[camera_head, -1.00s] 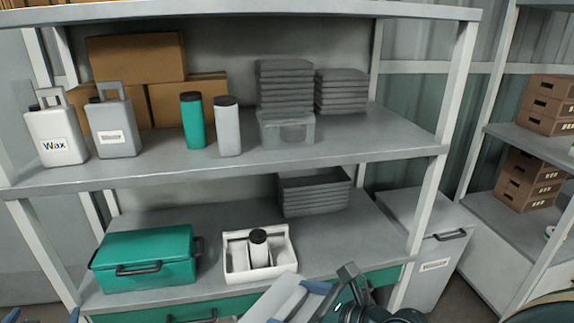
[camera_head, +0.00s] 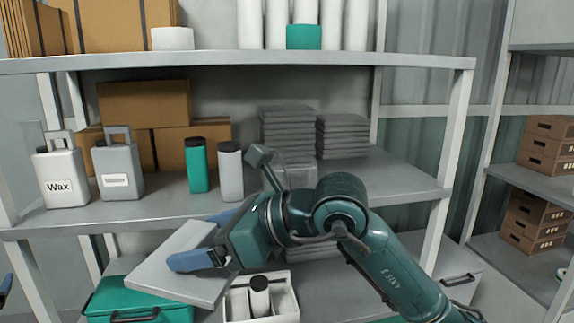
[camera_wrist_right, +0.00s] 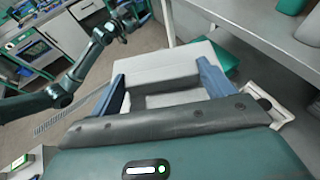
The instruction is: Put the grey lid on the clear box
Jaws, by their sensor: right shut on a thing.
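The grey lid (camera_head: 165,272) is a flat light-grey slab, held tilted in front of the shelf unit. My right gripper (camera_head: 207,240) is shut on it, with blue fingers on either side. The right wrist view also shows the lid (camera_wrist_right: 168,62) between the fingers (camera_wrist_right: 160,76). The clear box (camera_head: 300,172) stands on the middle shelf in front of a grey stack, partly hidden behind my right arm. The lid is left of and below the box, apart from it. A blue bit of my left gripper (camera_head: 5,290) shows at the left edge; its opening is unclear.
The middle shelf (camera_head: 390,185) holds a Wax jug (camera_head: 60,185), a grey jug (camera_head: 117,180), a green bottle (camera_head: 197,170), a grey bottle (camera_head: 230,175) and stacked grey slabs (camera_head: 343,135). Below are a green case (camera_head: 140,300) and a white caddy (camera_head: 287,300). The upper shelf edge (camera_head: 240,65) overhangs.

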